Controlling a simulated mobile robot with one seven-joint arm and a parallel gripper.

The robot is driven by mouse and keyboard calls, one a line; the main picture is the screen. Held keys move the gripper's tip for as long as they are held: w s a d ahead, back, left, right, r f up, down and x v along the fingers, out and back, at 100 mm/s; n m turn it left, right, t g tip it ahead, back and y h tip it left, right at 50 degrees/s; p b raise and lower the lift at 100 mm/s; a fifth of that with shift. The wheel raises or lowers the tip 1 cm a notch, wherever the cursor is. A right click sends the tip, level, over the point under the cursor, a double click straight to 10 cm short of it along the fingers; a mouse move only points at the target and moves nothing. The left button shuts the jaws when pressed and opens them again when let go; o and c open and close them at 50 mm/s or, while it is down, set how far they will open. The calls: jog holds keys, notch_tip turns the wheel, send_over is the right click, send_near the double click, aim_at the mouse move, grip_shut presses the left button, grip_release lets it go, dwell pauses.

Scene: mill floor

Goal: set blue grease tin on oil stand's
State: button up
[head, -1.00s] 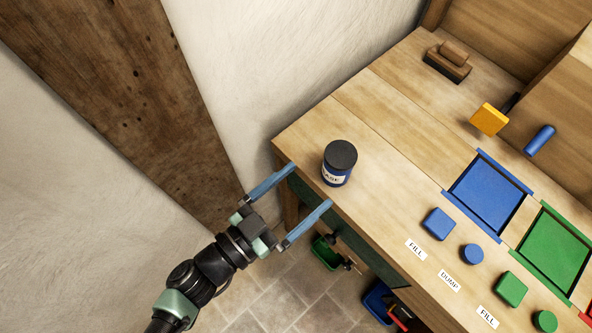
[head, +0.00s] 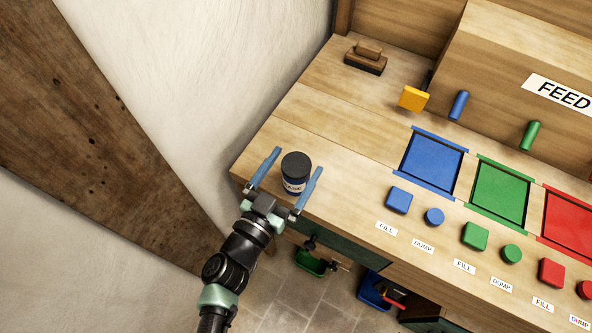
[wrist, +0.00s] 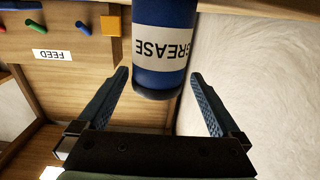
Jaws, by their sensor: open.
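The blue grease tin (head: 295,173), with a dark lid and a white label, stands upright near the left front corner of the wooden bench. My gripper (head: 290,164) is open, with one blue finger on each side of the tin. In the wrist view, the tin (wrist: 163,50) is seen upside down between and beyond the open fingers (wrist: 166,90), with a gap on both sides. The label reads "GREASE". I cannot make out a stand named for oil in these frames.
The bench (head: 300,120) holds a wooden brush-like block (head: 366,57), a yellow block (head: 413,98) and levers by the FEED box. Blue (head: 432,160), green and red panels with buttons lie to the right. A wall rises at the left. Bins sit below.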

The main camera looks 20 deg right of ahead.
aim_at(303, 154)
jog(key=shift+x, duration=1.85)
jog(key=shift+s+d, duration=0.1)
jog(key=shift+s, duration=0.05)
jog(key=shift+c, duration=0.3)
grip_shut()
notch_tip(303, 154, up, 10)
jog(key=shift+r+p, duration=0.1)
jog(key=shift+p, duration=0.75)
jog(key=s+a+f+n+t+y, duration=0.1)
jog(key=a+n+t+y, duration=0.2)
jog(key=a, duration=0.4)
jog(key=s+a+f+n+t+y, duration=0.1)
jog(key=a+f+n+t+y, duration=0.1)
jog(key=a+y, duration=0.4)
jog(key=shift+s+a+n+t, duration=0.35)
jog(key=shift+a+n+t, duration=0.25)
jog(key=shift+a+n, duration=0.55)
